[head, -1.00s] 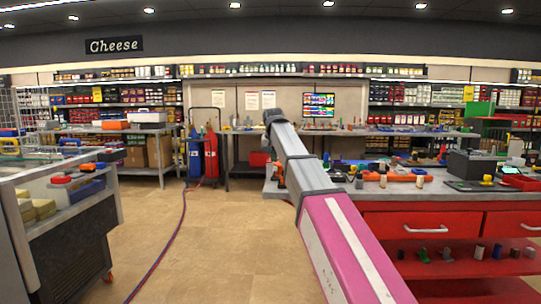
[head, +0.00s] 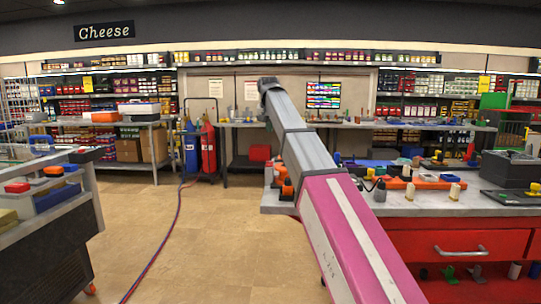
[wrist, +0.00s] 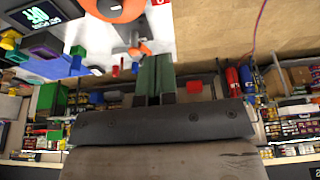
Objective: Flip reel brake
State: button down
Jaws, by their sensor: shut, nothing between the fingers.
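My gripper (wrist: 157,62) shows in the wrist view as two dark green fingers, shut with nothing between them. In the head view my arm hides it. Just past the fingertips in the wrist view is an orange and white part (wrist: 143,46), with a larger orange round part (wrist: 108,8) at the top edge. I cannot tell whether the fingers touch it. In the head view an orange and dark device (head: 285,186) stands at the near left corner of the red workbench, partly behind my arm. I cannot make out a reel brake for certain.
The red workbench (head: 462,232) on the right carries small parts and a dark box (head: 508,168). A cart (head: 62,240) stands at left. Red and blue cylinders (head: 207,152) stand behind, with a hose (head: 170,236) across the floor.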

aim_at(270, 162)
dwell(0.3)
jog(key=x, duration=1.4)
jog(key=shift+s+f, duration=0.1)
jog(key=shift+s, duration=0.25)
